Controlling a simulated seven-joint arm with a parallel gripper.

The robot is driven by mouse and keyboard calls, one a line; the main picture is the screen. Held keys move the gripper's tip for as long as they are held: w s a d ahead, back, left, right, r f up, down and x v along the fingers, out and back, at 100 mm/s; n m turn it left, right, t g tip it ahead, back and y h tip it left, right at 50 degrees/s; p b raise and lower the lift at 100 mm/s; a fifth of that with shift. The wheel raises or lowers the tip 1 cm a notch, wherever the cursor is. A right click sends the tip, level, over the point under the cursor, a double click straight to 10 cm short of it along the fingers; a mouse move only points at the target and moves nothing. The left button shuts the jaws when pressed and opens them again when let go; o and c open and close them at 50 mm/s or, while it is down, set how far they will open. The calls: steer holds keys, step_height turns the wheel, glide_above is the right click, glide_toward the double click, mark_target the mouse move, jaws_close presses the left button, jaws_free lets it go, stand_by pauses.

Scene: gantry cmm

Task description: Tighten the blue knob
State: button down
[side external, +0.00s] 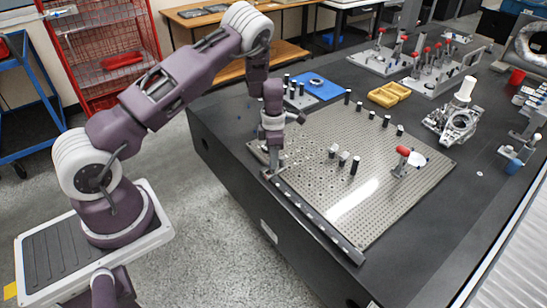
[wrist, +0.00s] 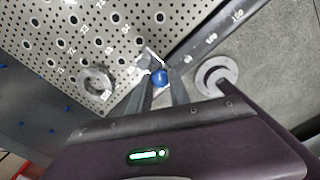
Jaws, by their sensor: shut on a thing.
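The blue knob (wrist: 160,77) is small and round. It shows in the wrist view between my two fingers, beside the corner of the perforated metal plate (wrist: 120,40) and a dark numbered rail (wrist: 205,38). My gripper (side external: 271,170) points down at the plate's near left corner in the side view. Its fingers are closed in on the knob from both sides. In the side view the fingers hide the knob. How far the knob is turned cannot be seen.
The plate (side external: 330,210) carries several black pins, small blocks and a red-handled toggle clamp (side external: 403,160). A yellow tray (side external: 389,94), a blue mat (side external: 325,89) and a metal casting (side external: 455,122) lie beyond it. The table's front edge is close to my gripper.

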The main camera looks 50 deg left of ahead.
steer(key=shift+m, duration=1.2)
steer(key=c, duration=1.2)
jaws_free()
step_height(320, 180, up, 7)
steer(key=shift+r, duration=0.1)
